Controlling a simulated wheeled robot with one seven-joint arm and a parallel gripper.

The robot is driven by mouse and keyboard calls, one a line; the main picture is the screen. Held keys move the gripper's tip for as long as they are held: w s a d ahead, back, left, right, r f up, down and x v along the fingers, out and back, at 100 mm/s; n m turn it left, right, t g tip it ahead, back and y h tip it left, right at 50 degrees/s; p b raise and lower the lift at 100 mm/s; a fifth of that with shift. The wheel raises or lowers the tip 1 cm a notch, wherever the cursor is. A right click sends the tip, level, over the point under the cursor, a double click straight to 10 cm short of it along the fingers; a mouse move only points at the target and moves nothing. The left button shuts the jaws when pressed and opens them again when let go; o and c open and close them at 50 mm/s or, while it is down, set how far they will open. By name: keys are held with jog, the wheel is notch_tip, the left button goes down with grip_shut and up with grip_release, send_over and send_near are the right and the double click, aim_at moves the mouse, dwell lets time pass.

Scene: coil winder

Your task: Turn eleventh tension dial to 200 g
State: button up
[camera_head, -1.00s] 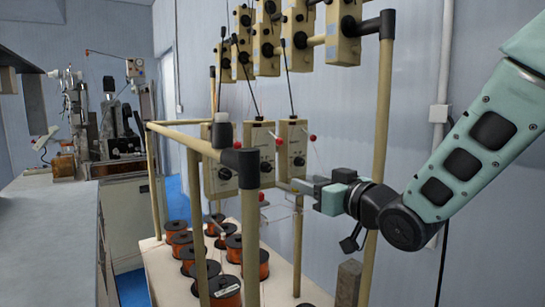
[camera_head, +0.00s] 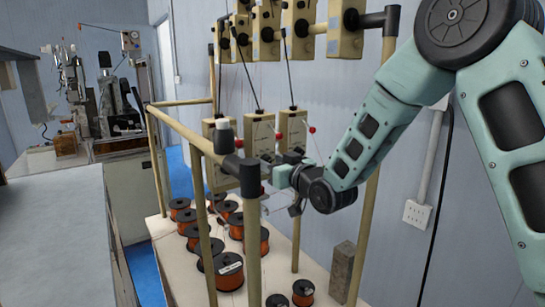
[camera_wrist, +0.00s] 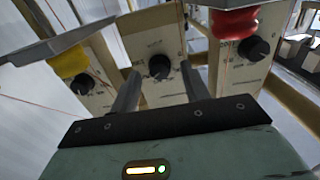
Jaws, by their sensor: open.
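The lower row of cream tension boxes hangs on the rack in the head view: a left one (camera_head: 220,135), a middle one (camera_head: 258,130) and a right one (camera_head: 293,125). My gripper (camera_head: 272,168) is in front of this row, its tips partly hidden by the rack. In the wrist view, my gripper (camera_wrist: 160,72) is open, with one grey finger each side of a black dial (camera_wrist: 159,66) on a cream box. Contact with the dial cannot be told. Other black dials show at left (camera_wrist: 82,85) and right (camera_wrist: 254,49). Dial numbers and settings are unreadable.
A tan rack post (camera_head: 250,230) with a black joint stands close to my gripper. Several copper wire spools (camera_head: 228,270) stand on the shelf below. More tension boxes (camera_head: 345,30) hang above. A grey bench (camera_head: 60,220) is at left.

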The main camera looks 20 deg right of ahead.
jog(key=shift+w, duration=0.15)
jog(key=shift+c, duration=0.4)
jog(key=c, duration=0.9)
jog(key=shift+a+f+b, duration=0.1)
jog(key=shift+f+b, duration=0.05)
jog(key=shift+b, duration=0.4)
